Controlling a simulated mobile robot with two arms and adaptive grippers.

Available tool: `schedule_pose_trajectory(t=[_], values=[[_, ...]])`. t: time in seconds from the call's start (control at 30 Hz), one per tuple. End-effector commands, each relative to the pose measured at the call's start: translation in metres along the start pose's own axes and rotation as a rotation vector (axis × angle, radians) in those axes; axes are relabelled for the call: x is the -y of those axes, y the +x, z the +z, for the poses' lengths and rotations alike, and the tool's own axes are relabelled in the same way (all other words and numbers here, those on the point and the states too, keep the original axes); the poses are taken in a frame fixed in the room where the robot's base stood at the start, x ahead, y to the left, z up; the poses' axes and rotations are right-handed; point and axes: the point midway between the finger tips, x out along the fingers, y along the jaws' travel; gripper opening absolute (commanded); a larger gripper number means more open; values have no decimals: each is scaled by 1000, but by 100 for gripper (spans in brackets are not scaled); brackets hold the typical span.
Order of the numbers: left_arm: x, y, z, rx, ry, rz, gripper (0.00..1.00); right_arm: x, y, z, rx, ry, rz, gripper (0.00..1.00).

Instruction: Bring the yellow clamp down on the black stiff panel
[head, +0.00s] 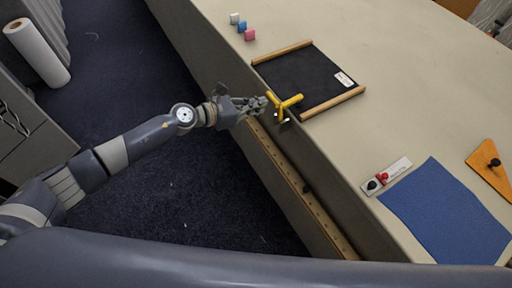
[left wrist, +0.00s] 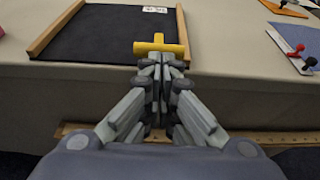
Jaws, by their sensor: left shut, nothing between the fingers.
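The yellow clamp (head: 284,104) is at the near edge of the table, beside the black stiff panel (head: 302,79). In the left wrist view the clamp's yellow crossbar (left wrist: 158,47) lies over the near edge of the panel (left wrist: 105,35). I cannot tell whether it presses on the panel. My left gripper (head: 264,103) is shut and empty, right at the clamp on its near side. In the left wrist view the fingertips (left wrist: 158,68) are just below the crossbar and hide the clamp's lower part. My right gripper is not in view.
Wooden strips (head: 333,103) flank the panel. White, blue and pink blocks (head: 249,34) stand at the far left. A blue mat (head: 446,212), a small plate with red and black knobs (head: 387,176) and an orange board (head: 491,169) lie to the right. A ledge (head: 300,188) runs along the table's front.

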Motion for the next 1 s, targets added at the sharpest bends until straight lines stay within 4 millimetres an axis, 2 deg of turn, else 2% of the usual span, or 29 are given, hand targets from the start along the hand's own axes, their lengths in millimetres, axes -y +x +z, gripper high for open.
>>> schedule_pose_trajectory(t=[0.1,0.4,1.0], values=[[0,6,11,1,1,1,0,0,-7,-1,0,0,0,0],[-1,16,20,1,0,2,0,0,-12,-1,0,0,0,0],[-2,17,21,0,0,2,0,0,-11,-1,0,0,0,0]])
